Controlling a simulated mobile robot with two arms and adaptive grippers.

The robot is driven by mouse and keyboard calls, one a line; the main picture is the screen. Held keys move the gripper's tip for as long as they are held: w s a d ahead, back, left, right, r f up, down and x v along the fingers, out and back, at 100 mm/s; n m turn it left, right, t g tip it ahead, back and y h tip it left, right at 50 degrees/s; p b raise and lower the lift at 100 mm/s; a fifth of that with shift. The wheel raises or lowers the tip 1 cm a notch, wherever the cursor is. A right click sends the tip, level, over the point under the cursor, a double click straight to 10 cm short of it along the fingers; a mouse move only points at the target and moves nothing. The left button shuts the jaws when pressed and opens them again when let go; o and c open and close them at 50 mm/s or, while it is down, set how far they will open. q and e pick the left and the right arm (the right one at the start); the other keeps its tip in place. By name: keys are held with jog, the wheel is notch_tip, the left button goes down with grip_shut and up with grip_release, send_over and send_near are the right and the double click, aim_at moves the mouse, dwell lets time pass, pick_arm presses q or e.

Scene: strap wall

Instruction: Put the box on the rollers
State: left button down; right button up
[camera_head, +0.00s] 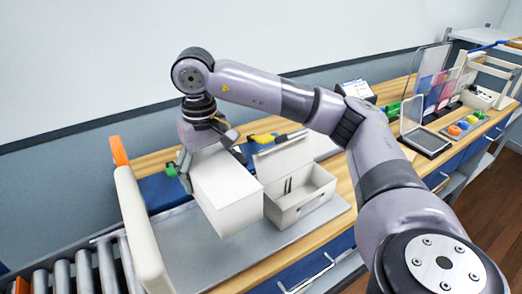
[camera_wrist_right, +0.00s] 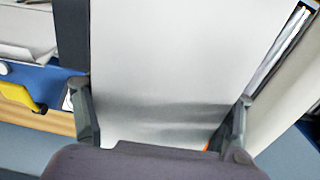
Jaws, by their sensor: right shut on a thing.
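My right gripper (camera_head: 188,160) reaches in from the right and is shut on a white closed box (camera_head: 226,192). The box hangs tilted, apparently above the grey mat on the bench, left of an open white box. In the right wrist view, my right gripper's fingers (camera_wrist_right: 163,122) clasp two opposite sides of the box (camera_wrist_right: 165,55). The metal rollers (camera_head: 75,272) lie at the lower left in the head view, partly cut by the frame edge. My left gripper is not in view.
A tall cream panel (camera_head: 138,228) with an orange tip stands between the held box and the rollers. An open white box (camera_head: 300,190) with dividers stands right of the held box. The grey mat (camera_head: 225,258) has free room in front.

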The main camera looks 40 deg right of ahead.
aim_at(217, 147)
jog(key=d+r, duration=0.2)
jog(key=r, duration=0.1)
jog(key=w+d+r, duration=0.1)
jog(key=r, duration=0.1)
jog(key=shift+d+r, duration=0.15)
jog(key=shift+r, duration=0.1)
jog(key=shift+d+f+m, duration=0.1)
jog(key=shift+f+m, duration=0.1)
jog(key=shift+m, duration=0.1)
notch_tip(217, 147, down, 7)
jog(key=shift+w+f+b, duration=0.1)
jog(key=shift+b, duration=0.75)
notch_tip(217, 147, down, 7)
jog(key=shift+r+p, duration=0.15)
jog(key=shift+p, duration=0.35)
notch_tip(217, 147, down, 5)
jog(key=shift+f+p, duration=0.15)
jog(key=shift+p, duration=0.3)
jog(key=shift+f, duration=0.1)
jog(key=shift+f, duration=0.1)
jog(key=o, duration=1.2)
